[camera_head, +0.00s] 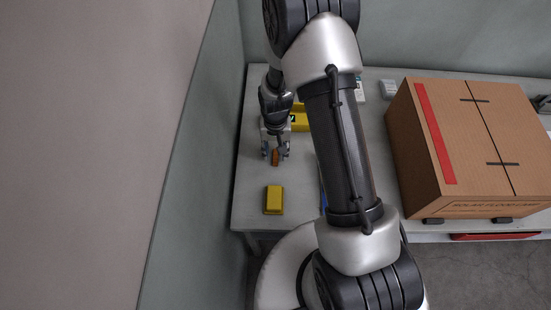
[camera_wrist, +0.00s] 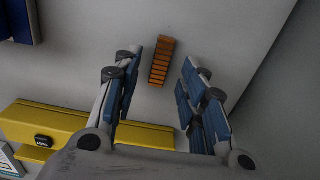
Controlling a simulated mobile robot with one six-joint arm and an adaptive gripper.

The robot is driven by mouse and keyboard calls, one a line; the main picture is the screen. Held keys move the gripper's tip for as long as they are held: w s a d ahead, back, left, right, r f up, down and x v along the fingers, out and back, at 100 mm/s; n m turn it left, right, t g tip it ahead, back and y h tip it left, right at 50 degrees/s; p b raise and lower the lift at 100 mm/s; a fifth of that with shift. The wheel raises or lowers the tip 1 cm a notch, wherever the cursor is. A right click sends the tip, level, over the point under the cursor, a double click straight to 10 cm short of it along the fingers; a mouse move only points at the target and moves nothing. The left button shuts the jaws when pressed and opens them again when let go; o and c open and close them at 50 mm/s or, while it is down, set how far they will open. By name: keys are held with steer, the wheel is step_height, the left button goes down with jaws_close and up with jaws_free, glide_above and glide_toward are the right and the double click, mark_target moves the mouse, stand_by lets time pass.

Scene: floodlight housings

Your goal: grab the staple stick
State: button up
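The staple stick (camera_wrist: 162,61) is a short, copper-coloured ridged bar lying on the light grey table. In the wrist view it lies beyond the fingertips, between the lines of the two fingers and nearer the left one. My gripper (camera_wrist: 163,68) is open, with blue pads on both fingers and nothing between them. In the head view my gripper (camera_head: 275,155) points down over the left part of the table, and the staple stick (camera_head: 276,157) shows between its fingers. The height gap between fingertips and stick is hard to judge.
A yellow block (camera_head: 274,200) lies in front of my gripper. A longer yellow object (camera_head: 300,122) is behind it, partly hidden by my arm. A large cardboard box (camera_head: 465,150) fills the table's right side. A wall borders the table's left edge.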

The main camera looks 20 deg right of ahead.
steer(key=shift+f, duration=0.9)
steer(key=shift+r, duration=0.1)
jaws_close()
